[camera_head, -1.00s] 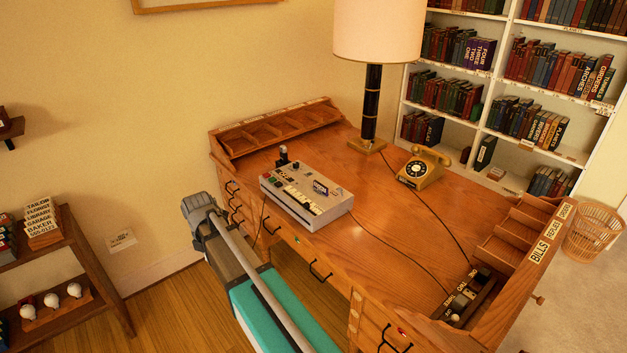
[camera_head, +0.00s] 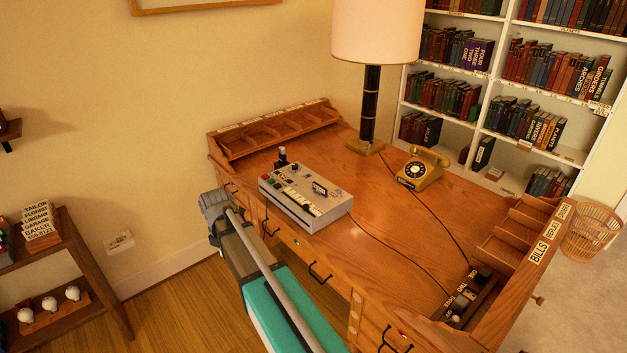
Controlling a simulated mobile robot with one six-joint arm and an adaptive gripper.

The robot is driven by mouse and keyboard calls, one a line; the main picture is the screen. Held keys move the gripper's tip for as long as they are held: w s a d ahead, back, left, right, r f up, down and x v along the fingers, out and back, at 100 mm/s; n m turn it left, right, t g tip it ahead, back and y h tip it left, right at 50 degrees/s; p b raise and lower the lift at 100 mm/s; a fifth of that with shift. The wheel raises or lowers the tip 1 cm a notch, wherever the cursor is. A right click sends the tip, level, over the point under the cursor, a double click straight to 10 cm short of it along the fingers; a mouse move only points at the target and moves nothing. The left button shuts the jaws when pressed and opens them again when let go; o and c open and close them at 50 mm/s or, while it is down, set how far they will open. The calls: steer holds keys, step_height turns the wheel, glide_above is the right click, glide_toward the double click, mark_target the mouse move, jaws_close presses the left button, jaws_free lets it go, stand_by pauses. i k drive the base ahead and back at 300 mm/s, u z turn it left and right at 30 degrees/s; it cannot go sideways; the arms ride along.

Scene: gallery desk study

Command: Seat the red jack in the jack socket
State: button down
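A grey console (camera_head: 306,198) with a row of light keys and small coloured knobs sits on the wooden desk. I cannot make out a red jack or a jack socket for certain at this size. A small red spot (camera_head: 401,332) shows on the desk's front at the lower right, too small to identify. A small black upright object (camera_head: 282,156) stands behind the console's left end. My arm (camera_head: 250,255) rises from the bottom edge to a grey joint left of the desk's front. My gripper's fingers do not show.
A lamp (camera_head: 372,103) and a yellow telephone (camera_head: 422,170) stand on the desk (camera_head: 386,229). Dark cords cross its top. A tray of dark parts (camera_head: 466,296) is at the right. A low shelf (camera_head: 86,262) stands left.

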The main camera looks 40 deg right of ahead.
mark_target(297, 189)
steer(key=z, duration=0.9)
steer(key=i, duration=1)
steer(key=z, duration=0.05)
